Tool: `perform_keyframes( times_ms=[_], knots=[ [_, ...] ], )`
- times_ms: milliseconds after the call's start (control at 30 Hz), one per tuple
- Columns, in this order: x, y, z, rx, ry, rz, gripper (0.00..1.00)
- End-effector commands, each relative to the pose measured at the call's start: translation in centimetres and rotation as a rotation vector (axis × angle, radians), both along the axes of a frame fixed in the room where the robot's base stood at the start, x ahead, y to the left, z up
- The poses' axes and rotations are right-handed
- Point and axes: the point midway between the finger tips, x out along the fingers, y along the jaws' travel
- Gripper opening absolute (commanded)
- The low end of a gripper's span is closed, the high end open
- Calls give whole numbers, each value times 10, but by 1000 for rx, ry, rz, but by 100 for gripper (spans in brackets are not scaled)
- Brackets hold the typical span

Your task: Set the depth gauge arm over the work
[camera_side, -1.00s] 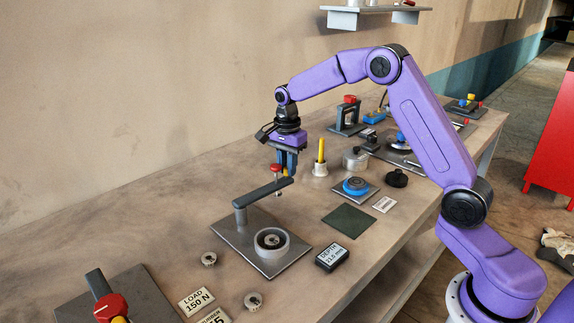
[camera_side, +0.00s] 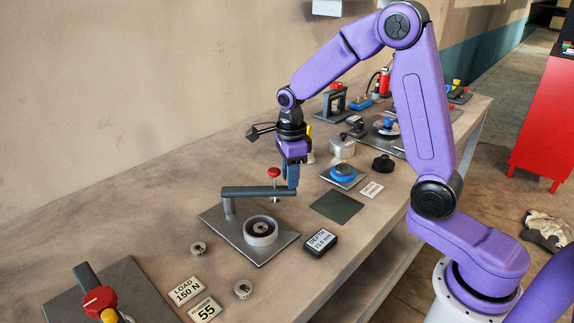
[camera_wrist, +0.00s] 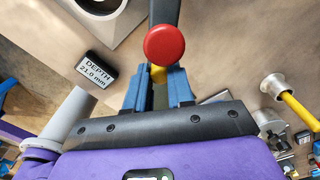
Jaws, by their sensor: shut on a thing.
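The dark grey depth gauge arm (camera_side: 250,191) reaches right from its post (camera_side: 229,209) on a grey plate (camera_side: 216,227). Its red knob (camera_side: 273,172) tops a thin spindle near the free end; the knob also shows in the wrist view (camera_wrist: 164,43). A pale round cup (camera_side: 260,231) with a dark centre stands on the plate. The arm's free end and spindle stand behind and right of the cup in the side view, not over its centre. My gripper (camera_side: 291,182) has its blue fingers shut on the arm's free end, beyond the knob; the wrist view partly hides the contact.
A black depth display (camera_side: 320,242) reading 21.0 mm lies right of the plate. A green mat (camera_side: 337,207) and a blue round part (camera_side: 343,171) lie farther right. Label cards (camera_side: 186,289) and small metal pieces (camera_side: 198,248) lie at the front left.

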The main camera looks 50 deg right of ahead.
Motion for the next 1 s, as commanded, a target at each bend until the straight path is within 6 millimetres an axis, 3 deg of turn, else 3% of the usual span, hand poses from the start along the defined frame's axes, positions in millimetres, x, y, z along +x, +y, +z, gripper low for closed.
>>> perform_keyframes(
  times_ms=[400, 1000],
  knots=[
    [-33, 50, 1, 1, -3, -367, 0],
    [-45, 94, 2, 2, -5, -659, 0]
  ],
)
